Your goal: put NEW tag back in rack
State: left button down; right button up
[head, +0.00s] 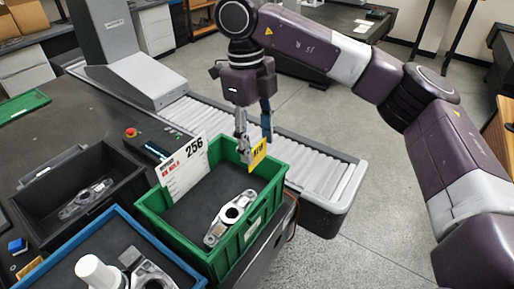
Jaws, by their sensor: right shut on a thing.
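My right gripper (243,150) points down over the far right corner of the green bin (237,251). It is shut on the yellow NEW tag (258,154), which is tilted and close to the bin's right rim. I cannot tell whether the tag touches the rim. The tag's lettering is small and hard to read. I cannot make out the tag rack in this view. My left gripper is not in view.
The green bin holds a metal part (230,217) and a white card marked 256 (182,170). A black bin (108,212) and a blue-rimmed tray (62,248) stand to its left. A roller conveyor (300,165) runs behind. A red button (130,132) sits on the dark table.

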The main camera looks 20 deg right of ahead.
jog(key=shift+r+p, duration=1.5)
jog(key=shift+r, duration=0.5)
